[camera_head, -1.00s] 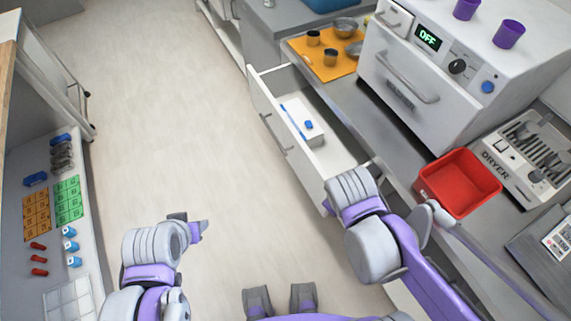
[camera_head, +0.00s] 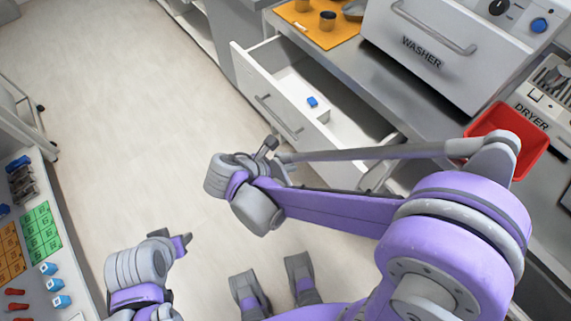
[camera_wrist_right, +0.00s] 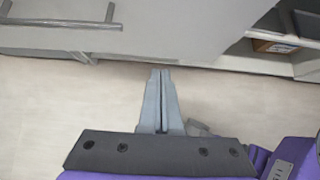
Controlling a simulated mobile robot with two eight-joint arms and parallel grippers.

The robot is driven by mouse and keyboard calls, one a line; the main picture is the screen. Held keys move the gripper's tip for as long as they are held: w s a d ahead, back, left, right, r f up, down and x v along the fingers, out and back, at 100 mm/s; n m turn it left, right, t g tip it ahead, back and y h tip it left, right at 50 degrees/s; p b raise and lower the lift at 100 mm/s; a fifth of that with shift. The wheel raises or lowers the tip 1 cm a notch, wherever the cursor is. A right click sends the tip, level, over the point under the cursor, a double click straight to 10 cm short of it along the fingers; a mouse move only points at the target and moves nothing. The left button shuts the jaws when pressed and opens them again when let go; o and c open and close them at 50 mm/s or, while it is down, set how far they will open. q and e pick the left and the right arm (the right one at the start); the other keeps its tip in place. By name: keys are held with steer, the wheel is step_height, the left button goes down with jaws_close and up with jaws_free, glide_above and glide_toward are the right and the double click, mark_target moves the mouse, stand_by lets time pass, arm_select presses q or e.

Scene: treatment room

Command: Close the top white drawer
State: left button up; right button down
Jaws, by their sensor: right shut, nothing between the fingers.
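The white drawer (camera_head: 262,100) stands pulled out from under the counter in the head view. Its front has a grey bar handle (camera_head: 277,117), and a small blue item (camera_head: 312,102) lies inside on a white box. My right gripper (camera_head: 268,148) is shut and empty, on the floor side of the drawer front, near its lower right end and apart from the handle. In the right wrist view, its closed fingers (camera_wrist_right: 160,75) point toward white cabinet fronts, with a bar handle (camera_wrist_right: 60,22) at upper left. My left gripper (camera_head: 180,243) is away from the drawer; its jaw opening is unclear.
The washer (camera_head: 420,55) stands on the counter above the drawer, with a red bin (camera_head: 528,160) and the dryer (camera_head: 545,100) to its right. An orange mat (camera_head: 310,30) lies at the back. A side table (camera_head: 60,225) is at left. The floor between is clear.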

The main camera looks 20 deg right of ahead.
mark_target(318, 157)
steer(key=x, duration=0.3)
steer(key=d+r+x, duration=0.1)
steer(key=x, duration=0.1)
steer(key=b+x, duration=0.1)
steer(key=x, duration=0.2)
steer(key=shift+w+d, duration=0.4)
steer(key=shift+d, duration=0.05)
steer(key=shift+w+d, duration=0.15)
steer(key=shift+d, duration=0.25)
steer(key=w+d, duration=0.2)
steer(key=d, duration=0.4)
steer(key=w+d+b, duration=0.1)
steer(key=w+d, duration=0.1)
steer(key=d, duration=0.4)
steer(key=w+d, duration=0.3)
steer(key=d, duration=0.4)
steer(key=shift+d+r, duration=0.1)
steer(key=shift+d, duration=0.1)
steer(key=shift+w+d+r, duration=0.1)
